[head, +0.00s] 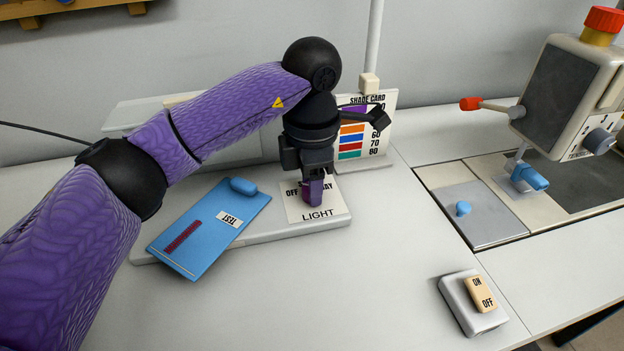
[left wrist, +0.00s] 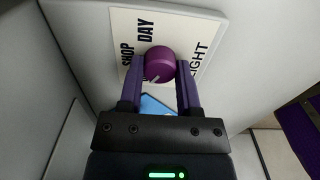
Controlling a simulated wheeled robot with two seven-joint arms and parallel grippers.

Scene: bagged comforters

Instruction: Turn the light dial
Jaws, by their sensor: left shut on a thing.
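The light dial (left wrist: 159,62) is a round purple knob with a pale pointer line. It stands on a cream label plate (head: 333,208) marked OFF, DAY and LIGHT; the left wrist view also shows SHOP. My left gripper (head: 312,193) comes down over the plate from above. In the left wrist view its two fingers (left wrist: 160,76) are shut on the dial, one on each side. In the head view the gripper hides most of the dial and part of the lettering. My right gripper is in neither view.
A blue TEST card (head: 208,228) lies just left of the plate. A shade card (head: 377,130) stands behind it. A sewing machine (head: 570,98) with a red-tipped lever is at right. An ON/OFF switch (head: 472,301) sits at the front right. The table's front middle is clear.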

